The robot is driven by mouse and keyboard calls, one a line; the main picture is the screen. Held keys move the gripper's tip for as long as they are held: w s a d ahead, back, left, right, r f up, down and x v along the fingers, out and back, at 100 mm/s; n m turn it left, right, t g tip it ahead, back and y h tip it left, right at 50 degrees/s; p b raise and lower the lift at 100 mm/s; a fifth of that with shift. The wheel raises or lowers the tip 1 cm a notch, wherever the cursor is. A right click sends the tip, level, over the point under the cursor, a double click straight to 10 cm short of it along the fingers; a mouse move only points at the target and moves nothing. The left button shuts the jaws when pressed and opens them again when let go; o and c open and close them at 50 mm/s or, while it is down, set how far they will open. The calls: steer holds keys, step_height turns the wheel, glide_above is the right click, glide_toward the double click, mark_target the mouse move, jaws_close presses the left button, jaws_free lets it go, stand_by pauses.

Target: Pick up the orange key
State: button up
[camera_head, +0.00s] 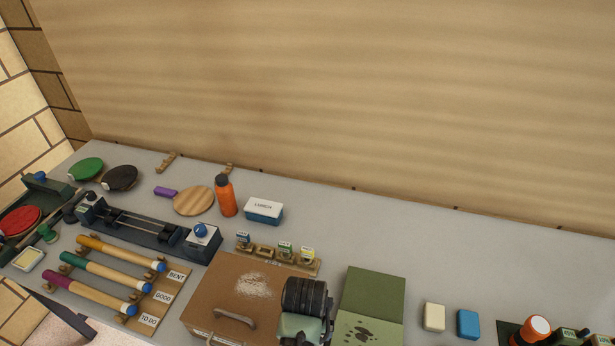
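I cannot make out an orange key in the head view. A small wooden rack (273,262) stands on the bench behind a brown case. It bears small pieces with blue, green and yellow tops, and one place on it looks empty. Whether these pieces are keys is too small to tell.
The brown case (222,291) has a pale powdery patch and a black ribbed object (305,296) at its right. Coloured-handled tools (110,252) lie left. The bench is bare at back right.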

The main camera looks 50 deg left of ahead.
steer(key=shift+f, duration=0.1)
jaws_close()
stand_by(0.4)
